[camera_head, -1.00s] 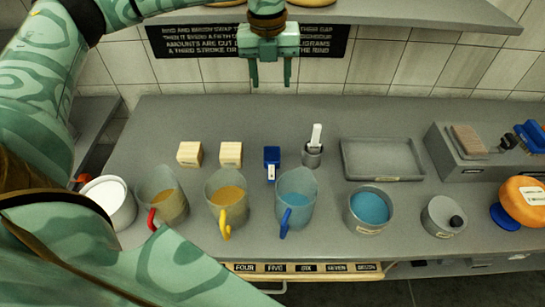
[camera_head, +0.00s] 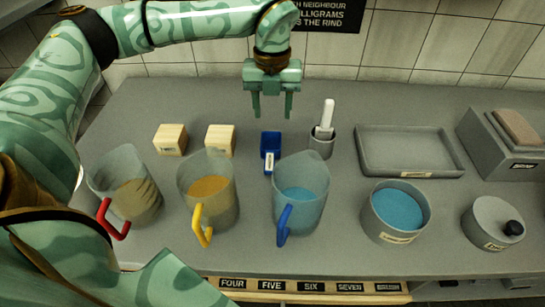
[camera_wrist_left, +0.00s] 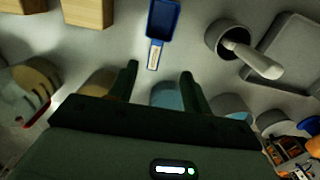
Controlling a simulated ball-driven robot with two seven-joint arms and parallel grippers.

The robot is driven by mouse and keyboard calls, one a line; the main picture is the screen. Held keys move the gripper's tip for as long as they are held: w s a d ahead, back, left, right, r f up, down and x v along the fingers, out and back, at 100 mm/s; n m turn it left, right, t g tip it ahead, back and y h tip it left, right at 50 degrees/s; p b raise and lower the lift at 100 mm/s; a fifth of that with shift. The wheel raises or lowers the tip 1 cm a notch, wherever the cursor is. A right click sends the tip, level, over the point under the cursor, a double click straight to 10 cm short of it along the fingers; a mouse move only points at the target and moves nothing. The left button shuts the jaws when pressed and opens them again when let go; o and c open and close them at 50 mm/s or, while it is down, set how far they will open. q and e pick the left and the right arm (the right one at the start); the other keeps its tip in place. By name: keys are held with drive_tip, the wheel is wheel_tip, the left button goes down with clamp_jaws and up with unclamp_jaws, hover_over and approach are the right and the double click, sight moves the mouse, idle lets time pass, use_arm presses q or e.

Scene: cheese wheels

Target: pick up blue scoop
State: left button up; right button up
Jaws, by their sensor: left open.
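The blue scoop (camera_head: 270,146) lies on the grey counter behind the blue-handled jug, its pale labelled handle pointing toward me. It also shows in the left wrist view (camera_wrist_left: 163,20) at top centre, with its handle toward the gripper. My left gripper (camera_head: 271,112) is open and empty, its fingers pointing down above and a little behind the scoop in the head view. In the left wrist view the two fingertips (camera_wrist_left: 158,70) are apart on either side of the line of the scoop's handle, not touching it. My right gripper is not in view.
Two pale blocks (camera_head: 170,139) (camera_head: 220,139) sit left of the scoop. A mortar with a white pestle (camera_head: 323,138) stands close on its right, beside a grey tray (camera_head: 362,165). Jugs with red, yellow and blue handles (camera_head: 283,226) stand in front, with a blue-filled pot (camera_head: 380,224) to the right.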

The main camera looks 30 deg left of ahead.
use_arm(q)
drive_tip(key=b, duration=0.2)
hover_over(270, 153)
drive_tip(key=f, duration=0.9)
drive_tip(key=shift+w, duration=0.4)
drive_tip(key=f, duration=0.2)
drive_tip(key=f+b, duration=0.2)
drive_tip(key=f, duration=0.1)
drive_tip(key=shift+s+f, duration=0.3)
drive_tip(key=shift+s, duration=0.05)
clamp_jaws()
